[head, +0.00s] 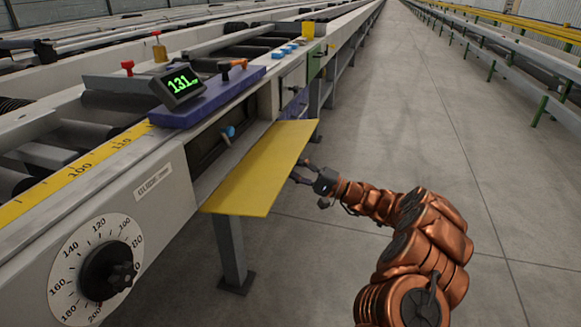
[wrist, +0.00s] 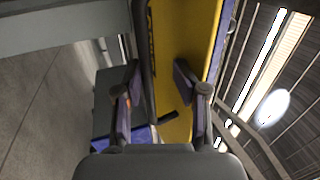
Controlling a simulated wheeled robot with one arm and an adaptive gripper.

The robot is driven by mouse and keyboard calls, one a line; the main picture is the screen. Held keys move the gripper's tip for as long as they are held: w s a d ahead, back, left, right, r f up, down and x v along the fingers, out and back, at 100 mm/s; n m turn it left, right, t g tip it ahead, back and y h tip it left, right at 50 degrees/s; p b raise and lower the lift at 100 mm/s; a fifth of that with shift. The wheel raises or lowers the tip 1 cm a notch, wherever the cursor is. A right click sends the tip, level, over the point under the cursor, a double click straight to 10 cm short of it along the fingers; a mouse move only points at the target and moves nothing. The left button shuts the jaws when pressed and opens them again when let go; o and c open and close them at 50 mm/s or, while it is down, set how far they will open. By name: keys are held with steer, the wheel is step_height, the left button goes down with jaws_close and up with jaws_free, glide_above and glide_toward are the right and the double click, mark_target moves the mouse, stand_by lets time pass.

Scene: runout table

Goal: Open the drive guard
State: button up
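The yellow drive guard (head: 262,168) is a flat panel on the side of the runout table in the head view. It is swung out from the table side, roughly level, with a dark recess (head: 210,140) showing behind it. My gripper (head: 298,172) is at the guard's outer right edge, partly hidden by it. In the wrist view the guard (wrist: 184,45) fills the middle, with a dark bar-like handle (wrist: 147,70) along it. My gripper's fingers (wrist: 158,92) are apart, with the handle between them; I cannot tell whether they touch it.
A blue knob (head: 228,132) shows in the recess. A green-lit display (head: 178,85) and small levers stand on the purple panel above. A dial (head: 107,270) is at the lower left. A table leg (head: 231,250) stands below the guard. The floor to the right (head: 440,120) is clear.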

steer(key=v, duration=1)
steer(key=shift+d, duration=0.15)
steer(key=shift+s, duration=0.1)
steer(key=shift+c, duration=0.2)
